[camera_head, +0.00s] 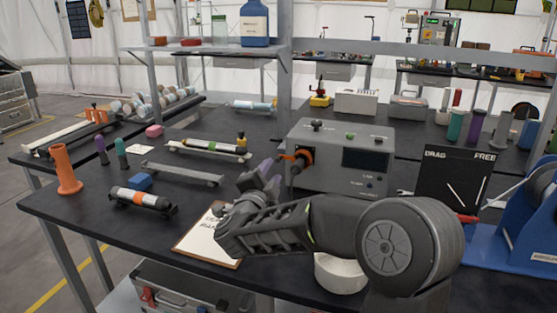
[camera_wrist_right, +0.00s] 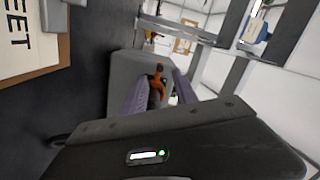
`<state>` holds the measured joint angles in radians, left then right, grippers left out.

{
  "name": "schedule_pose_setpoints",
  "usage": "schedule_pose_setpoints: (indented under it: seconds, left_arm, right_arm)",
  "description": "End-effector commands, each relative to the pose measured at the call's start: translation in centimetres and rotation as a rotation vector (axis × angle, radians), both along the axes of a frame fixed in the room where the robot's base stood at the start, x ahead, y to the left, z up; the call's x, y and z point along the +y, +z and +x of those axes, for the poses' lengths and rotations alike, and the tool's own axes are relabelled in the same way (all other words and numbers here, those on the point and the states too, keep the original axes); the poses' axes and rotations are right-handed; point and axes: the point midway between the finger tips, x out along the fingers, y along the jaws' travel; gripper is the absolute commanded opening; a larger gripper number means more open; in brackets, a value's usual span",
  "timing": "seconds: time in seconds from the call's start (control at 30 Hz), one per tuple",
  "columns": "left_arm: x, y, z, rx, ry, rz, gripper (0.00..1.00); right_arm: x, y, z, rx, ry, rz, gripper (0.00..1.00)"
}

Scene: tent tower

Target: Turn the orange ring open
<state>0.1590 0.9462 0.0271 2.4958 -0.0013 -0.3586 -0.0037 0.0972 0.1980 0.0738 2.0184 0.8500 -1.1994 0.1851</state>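The orange ring (camera_head: 304,158) sits on the left side of a grey instrument box (camera_head: 342,137), with an orange piece sticking out to the left. My right gripper (camera_head: 272,170) is at that side of the box, its purple-grey fingers close to the ring. In the right wrist view the orange ring (camera_wrist_right: 157,80) shows between the two fingers of the open right gripper (camera_wrist_right: 163,80). I cannot tell whether either finger touches it. A dark part behind the ring is partly hidden. My left gripper is not in view.
A clipboard (camera_head: 192,251) lies below my right arm, and a white round container (camera_head: 340,274) stands partly behind the arm. A black panel (camera_head: 453,180) and a blue stand (camera_head: 510,235) are at the right. An orange tube (camera_head: 66,170) stands at the left.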

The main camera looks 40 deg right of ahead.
Motion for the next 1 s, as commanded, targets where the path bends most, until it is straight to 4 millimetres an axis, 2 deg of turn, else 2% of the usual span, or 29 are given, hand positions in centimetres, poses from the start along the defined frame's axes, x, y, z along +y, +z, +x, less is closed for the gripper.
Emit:
schedule_pose_setpoints:
  seconds: [0.17, 0.43, 0.6, 0.93, 1.0]
  left_arm:
    - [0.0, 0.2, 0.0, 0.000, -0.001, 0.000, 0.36]
    - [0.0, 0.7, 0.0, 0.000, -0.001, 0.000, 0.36]
    - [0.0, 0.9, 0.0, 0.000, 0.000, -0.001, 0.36]
    - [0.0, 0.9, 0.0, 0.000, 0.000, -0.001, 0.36]
    - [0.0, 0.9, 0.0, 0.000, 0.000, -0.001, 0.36]
  right_arm:
    - [-1.1, 0.0, 0.9, 0.001, -0.002, 0.001, 0.35]
    - [-4.3, 0.0, 3.5, 0.001, -0.003, 0.000, 0.35]
    - [-5.7, 0.0, 4.7, 0.000, -0.001, 0.000, 0.35]
    - [-5.9, 0.0, 4.9, 0.000, 0.000, 0.000, 0.35]
    - [-5.9, 0.0, 4.9, 0.000, 0.000, 0.000, 0.29]
